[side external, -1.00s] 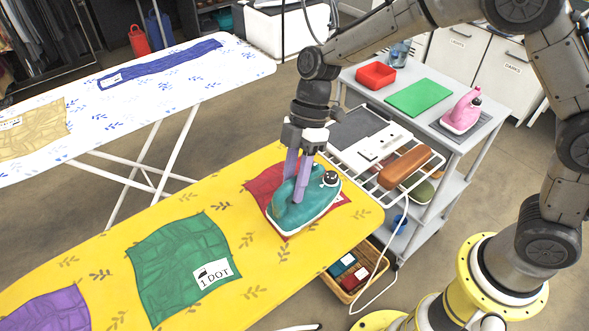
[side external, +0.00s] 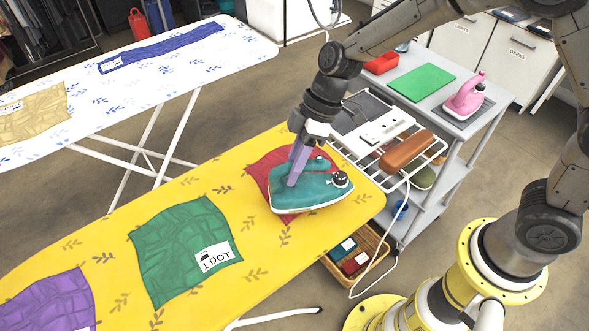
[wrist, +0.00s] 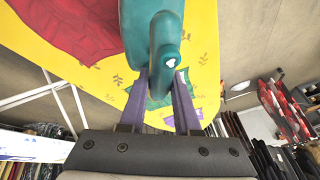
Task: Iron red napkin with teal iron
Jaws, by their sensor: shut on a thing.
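The teal iron (side external: 318,193) is over the lower right part of the red napkin (side external: 262,165) on the yellow ironing board (side external: 285,265). My gripper (side external: 294,178) is shut on the iron's handle from above. The iron hides much of the napkin, and I cannot tell whether its soleplate touches the cloth. In the wrist view the iron's handle (wrist: 166,55) is between my purple fingers, and the red napkin (wrist: 75,25) shows at upper left.
A green napkin (side external: 185,250) with a "1 DOT" tag and a purple napkin (side external: 50,305) lie further left on the board. A wire rack (side external: 350,160) joins the right end. A grey cart (side external: 455,125) with a pink iron (side external: 466,95) stands behind. A basket (side external: 365,262) is below.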

